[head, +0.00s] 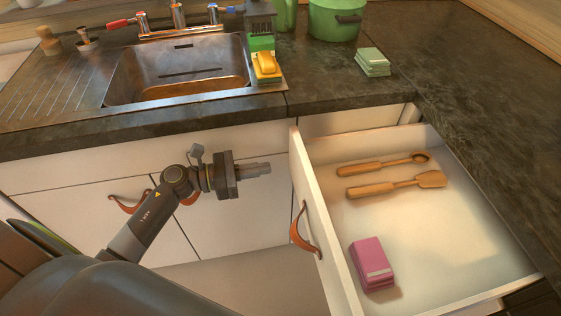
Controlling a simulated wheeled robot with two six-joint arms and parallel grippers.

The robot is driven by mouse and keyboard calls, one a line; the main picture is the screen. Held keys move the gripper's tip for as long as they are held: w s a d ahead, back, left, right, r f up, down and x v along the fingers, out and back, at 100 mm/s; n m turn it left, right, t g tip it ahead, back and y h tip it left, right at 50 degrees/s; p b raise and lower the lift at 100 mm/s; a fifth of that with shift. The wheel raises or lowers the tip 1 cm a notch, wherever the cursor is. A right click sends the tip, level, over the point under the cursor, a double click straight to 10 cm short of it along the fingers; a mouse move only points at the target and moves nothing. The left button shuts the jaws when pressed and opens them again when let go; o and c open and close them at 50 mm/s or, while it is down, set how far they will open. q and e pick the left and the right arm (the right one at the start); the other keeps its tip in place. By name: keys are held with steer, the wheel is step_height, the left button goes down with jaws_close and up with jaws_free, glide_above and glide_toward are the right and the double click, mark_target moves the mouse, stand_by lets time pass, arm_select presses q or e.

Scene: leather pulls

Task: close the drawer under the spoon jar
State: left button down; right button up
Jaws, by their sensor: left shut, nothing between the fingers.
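A white drawer (440,240) stands pulled out on the right. Its front panel faces left and carries a curved brown leather pull (302,231). Inside lie a wooden spoon (380,166), a wooden spatula (395,187) and a pink block-like packet (372,264). My left gripper (268,169) is shut and empty. In the picture it is just left of the drawer front, near its far end and above the pull's height; it appears apart from the panel. My right gripper is out of view. I see no spoon jar in this view.
A dark stone counter (340,85) turns the corner to the right of the drawer. It holds a metal sink (180,75), a green pot (336,18) and green sponges (373,62). Closed white cabinet doors (90,222) with leather pulls are left of the drawer.

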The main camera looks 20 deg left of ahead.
mark_target(293, 164)
arm_select(q)
steer(key=p+x, duration=0.1)
steer(key=x, duration=0.3)
steer(key=shift+r, duration=0.1)
steer(key=shift+w+d, duration=0.35)
steer(key=shift+d, duration=0.25)
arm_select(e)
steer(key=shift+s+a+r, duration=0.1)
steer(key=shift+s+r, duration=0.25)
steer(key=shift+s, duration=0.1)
arm_select(q)
steer(key=shift+w+f, duration=0.1)
steer(key=shift+f, duration=0.1)
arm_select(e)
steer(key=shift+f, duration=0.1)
